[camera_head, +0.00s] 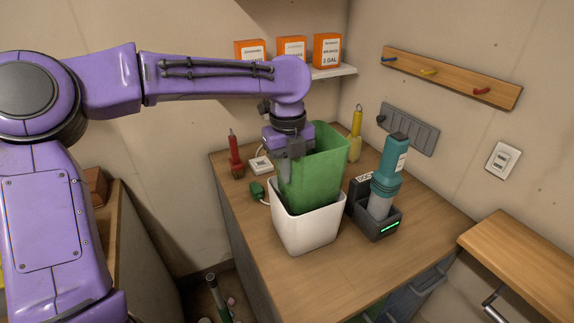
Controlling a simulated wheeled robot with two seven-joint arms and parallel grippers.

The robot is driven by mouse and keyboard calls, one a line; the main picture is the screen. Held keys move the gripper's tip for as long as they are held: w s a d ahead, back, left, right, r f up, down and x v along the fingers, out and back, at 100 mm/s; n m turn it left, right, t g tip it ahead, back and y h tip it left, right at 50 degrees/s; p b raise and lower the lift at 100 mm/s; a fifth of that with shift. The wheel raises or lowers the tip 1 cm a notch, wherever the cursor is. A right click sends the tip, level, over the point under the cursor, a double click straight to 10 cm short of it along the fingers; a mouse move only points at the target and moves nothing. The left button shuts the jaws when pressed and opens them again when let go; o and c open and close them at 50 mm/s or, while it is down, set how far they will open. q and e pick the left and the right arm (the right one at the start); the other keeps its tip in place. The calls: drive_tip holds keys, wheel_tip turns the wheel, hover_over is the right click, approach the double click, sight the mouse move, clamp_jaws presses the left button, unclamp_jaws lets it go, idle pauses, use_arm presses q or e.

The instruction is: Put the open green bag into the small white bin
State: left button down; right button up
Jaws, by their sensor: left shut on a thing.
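The open green bag (310,178) stands upright with its lower part inside the small white bin (307,233). Its upper part rises well above the bin's rim. The bin stands on the wooden counter. My left gripper (293,152) points down at the bag's left upper edge and is shut on it; the fingertips are partly hidden against the bag. The bag's bottom is hidden inside the bin. My right gripper is not in view.
A teal device in a dark charging dock (376,222) stands close right of the bin. A red-handled brush (235,155), a white socket box (261,165) and a green plug (257,189) are on the left. A yellow-handled tool (356,133) stands behind. The counter's front (345,280) is clear.

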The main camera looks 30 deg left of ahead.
use_arm(q)
wheel_tip(320, 180, down, 10)
drive_tip(key=s+b, duration=0.2)
drive_tip(key=b, duration=0.2)
drive_tip(key=shift+f+b, duration=0.2)
drive_tip(key=shift+b, duration=0.2)
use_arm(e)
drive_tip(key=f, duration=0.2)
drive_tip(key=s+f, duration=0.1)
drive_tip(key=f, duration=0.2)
use_arm(q)
drive_tip(key=c, duration=1.1)
unclamp_jaws()
drive_tip(key=shift+d, duration=0.1)
drive_tip(key=shift+c, duration=0.2)
drive_tip(key=r, duration=0.3)
drive_tip(key=w+r, duration=0.1)
drive_tip(key=r, duration=0.1)
drive_tip(key=shift+a, duration=0.2)
wheel_tip(320, 180, up, 7)
hover_over(286, 191)
drive_tip(key=s+d, duration=0.2)
drive_tip(key=s, duration=0.1)
drive_tip(key=shift+w+a+f+p, duration=0.15)
drive_tip(key=shift+a+p, duration=0.1)
drive_tip(key=shift+p, duration=0.15)
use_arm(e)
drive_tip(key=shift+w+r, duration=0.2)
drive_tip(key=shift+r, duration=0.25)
